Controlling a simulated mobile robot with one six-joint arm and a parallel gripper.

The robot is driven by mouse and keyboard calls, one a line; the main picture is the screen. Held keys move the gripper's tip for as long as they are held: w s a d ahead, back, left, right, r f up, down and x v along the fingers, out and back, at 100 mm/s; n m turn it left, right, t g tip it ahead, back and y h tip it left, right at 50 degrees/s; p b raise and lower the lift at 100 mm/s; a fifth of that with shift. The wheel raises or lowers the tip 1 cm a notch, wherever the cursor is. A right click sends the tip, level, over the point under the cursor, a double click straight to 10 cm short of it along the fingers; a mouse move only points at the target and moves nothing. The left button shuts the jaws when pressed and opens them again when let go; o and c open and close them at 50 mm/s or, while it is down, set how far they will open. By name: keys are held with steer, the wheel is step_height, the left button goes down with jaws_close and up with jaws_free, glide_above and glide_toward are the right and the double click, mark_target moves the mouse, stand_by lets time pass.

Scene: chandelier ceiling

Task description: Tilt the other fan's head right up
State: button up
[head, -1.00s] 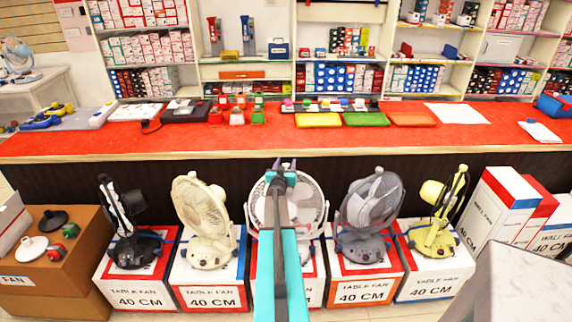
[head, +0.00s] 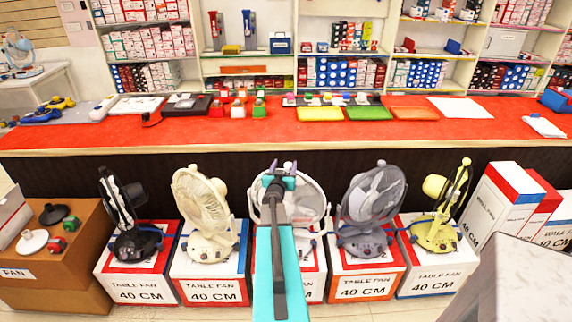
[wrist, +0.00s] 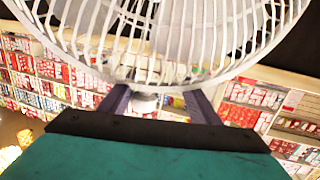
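The white fan (head: 312,201) stands in the middle of the row, partly hidden behind my arm. My gripper (head: 280,166) is at the upper edge of its round head. In the wrist view, the white fan's cage (wrist: 170,35) fills the top of the picture. My gripper's two dark fingers (wrist: 160,102) are spread apart close to the cage, with a pale part of the fan showing beyond the gap. I cannot tell whether they touch the cage. To the sides are a black fan (head: 122,210), a cream fan (head: 203,205), a grey fan (head: 371,205) and a yellow fan (head: 436,205).
The fans stand on table fan boxes (head: 208,291) before a red-topped counter (head: 230,131). A brown box (head: 90,245) with small parts is at left. Wall fan boxes (head: 500,195) and a grey block (head: 520,280) are at right. Stocked shelves line the back.

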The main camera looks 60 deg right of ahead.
steer(key=shift+s+a+f, duration=0.1)
steer(key=shift+a+f, duration=0.2)
steer(key=shift+a, duration=0.6)
steer(key=shift+s+a+f, duration=0.1)
steer(key=shift+a+f, duration=0.2)
steer(key=shift+a, duration=0.55)
steer(key=shift+s+d+r, duration=0.15)
steer(key=shift+d+r, duration=0.05)
steer(key=shift+r, duration=0.15)
steer(key=f+v, duration=0.1)
steer(key=v, duration=0.9)
steer(key=shift+s+a+r+p, duration=0.35)
steer(key=shift+r+p, duration=0.1)
steer(key=shift+p+v, duration=1)
steer(key=shift+p, duration=0.85)
steer(key=p+v, duration=0.2)
steer(key=p, duration=0.1)
steer(key=shift+s+a+f, duration=0.15)
steer(key=shift+a+f, duration=0.1)
steer(key=shift+a, duration=0.1)
